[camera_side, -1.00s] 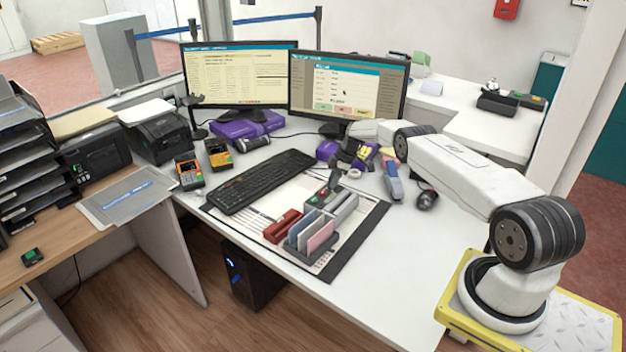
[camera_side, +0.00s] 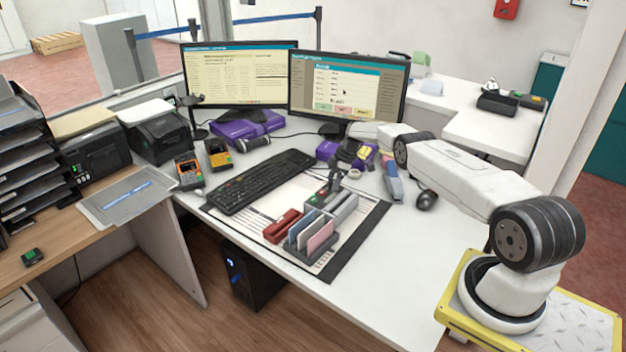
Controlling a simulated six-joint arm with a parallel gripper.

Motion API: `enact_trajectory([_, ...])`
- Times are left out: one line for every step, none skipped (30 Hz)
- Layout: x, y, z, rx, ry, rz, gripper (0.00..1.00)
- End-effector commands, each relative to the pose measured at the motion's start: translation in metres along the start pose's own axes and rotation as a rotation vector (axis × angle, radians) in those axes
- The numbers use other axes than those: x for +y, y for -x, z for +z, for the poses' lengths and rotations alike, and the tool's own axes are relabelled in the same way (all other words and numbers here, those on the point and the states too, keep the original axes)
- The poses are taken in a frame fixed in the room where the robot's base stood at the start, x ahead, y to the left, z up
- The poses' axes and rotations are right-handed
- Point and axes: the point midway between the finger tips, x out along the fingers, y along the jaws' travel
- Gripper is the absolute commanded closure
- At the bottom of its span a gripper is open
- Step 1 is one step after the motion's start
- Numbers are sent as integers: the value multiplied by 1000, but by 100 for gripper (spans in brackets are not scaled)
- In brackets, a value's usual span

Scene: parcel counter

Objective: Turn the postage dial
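A small dark device with a green light (camera_side: 318,197) sits on the desk mat, behind the card holder. It may carry the postage dial, but I cannot make out a dial on it. My gripper (camera_side: 334,186) is a small dark shape pointing down, close above or at the right of this device. My white arm reaches it from the right, past the foot of the right monitor. Whether the fingers touch the device, and whether they are open or shut, is too small to tell.
A card holder (camera_side: 310,236) with coloured cards and a red stapler (camera_side: 282,226) stand in front of the device. A black keyboard (camera_side: 262,181) lies at left. Two monitors (camera_side: 240,72) stand behind. A mouse (camera_side: 427,200) is at right; the front right desk is clear.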

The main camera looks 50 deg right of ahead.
Motion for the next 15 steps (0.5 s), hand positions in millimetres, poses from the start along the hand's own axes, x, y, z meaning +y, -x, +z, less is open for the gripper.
enact_trajectory([0, 0, 0, 0, 0, 1, 22])
enact_trajectory([0, 0, 0, 0, 1, 1, 22])
enact_trajectory([0, 0, -1, 1, 1, 2, 22])
enact_trajectory([0, 1, -1, 1, 1, 2, 22])
enact_trajectory([0, 1, -1, 1, 1, 2, 22])
enact_trajectory([1, 1, -1, 1, 1, 2, 22])
enact_trajectory([1, 1, -1, 1, 1, 2, 22])
enact_trajectory([1, 2, -1, 1, 1, 3, 22])
enact_trajectory([1, 2, -1, 1, 1, 3, 22])
enact_trajectory([1, 3, -1, 1, 1, 3, 22])
enact_trajectory([1, 4, -1, 1, 1, 4, 22])
enact_trajectory([1, 6, -1, 1, 1, 4, 22])
enact_trajectory([1, 7, -1, 1, 1, 4, 22])
enact_trajectory([1, 8, -1, 1, 0, 3, 22])
enact_trajectory([1, 10, -1, 1, 0, 3, 22])
